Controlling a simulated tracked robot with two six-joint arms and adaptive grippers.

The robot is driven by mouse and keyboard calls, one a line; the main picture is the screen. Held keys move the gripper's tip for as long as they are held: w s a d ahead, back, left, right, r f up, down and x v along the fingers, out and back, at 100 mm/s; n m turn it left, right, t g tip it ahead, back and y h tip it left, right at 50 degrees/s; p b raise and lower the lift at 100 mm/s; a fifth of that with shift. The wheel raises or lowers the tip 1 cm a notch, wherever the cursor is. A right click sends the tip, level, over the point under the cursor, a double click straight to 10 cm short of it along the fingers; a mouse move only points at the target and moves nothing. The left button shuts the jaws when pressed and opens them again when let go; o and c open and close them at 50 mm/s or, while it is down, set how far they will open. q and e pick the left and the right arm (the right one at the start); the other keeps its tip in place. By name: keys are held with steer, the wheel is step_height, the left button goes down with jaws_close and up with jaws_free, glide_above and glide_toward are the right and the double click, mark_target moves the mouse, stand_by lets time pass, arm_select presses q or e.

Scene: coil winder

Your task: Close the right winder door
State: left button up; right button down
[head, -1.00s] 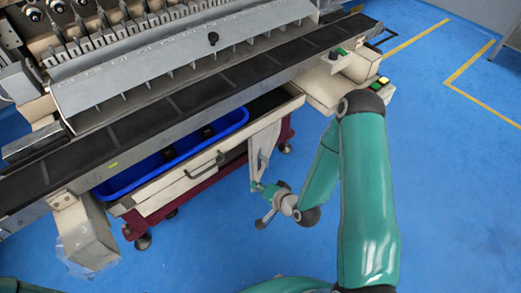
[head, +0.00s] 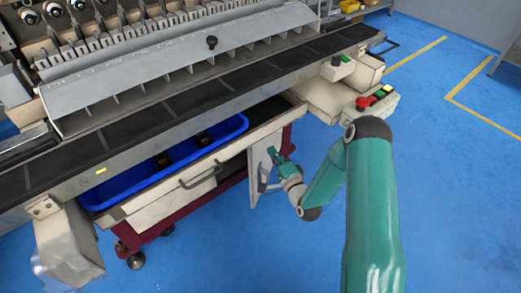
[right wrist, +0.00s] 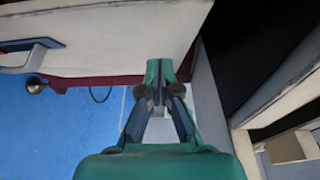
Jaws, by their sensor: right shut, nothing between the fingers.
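The right winder door (head: 256,172) is a light grey panel. It stands open below the right end of the drawer in the head view. In the right wrist view, a pale upright panel (right wrist: 207,95) just right of the fingers looks like this door. My right gripper (head: 278,158) is shut and empty, beside the door's face; I cannot tell whether it touches. Its fingers also show in the right wrist view (right wrist: 158,75), close together. My left gripper is out of view.
A control box with a red button (head: 363,103) juts out to the right. The blue floor (head: 250,250) in front is clear.

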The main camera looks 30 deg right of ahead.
steer(key=shift+w+a, duration=0.6)
steer(key=shift+w, duration=0.3)
steer(key=shift+w+a, duration=0.55)
steer(key=shift+w, duration=0.3)
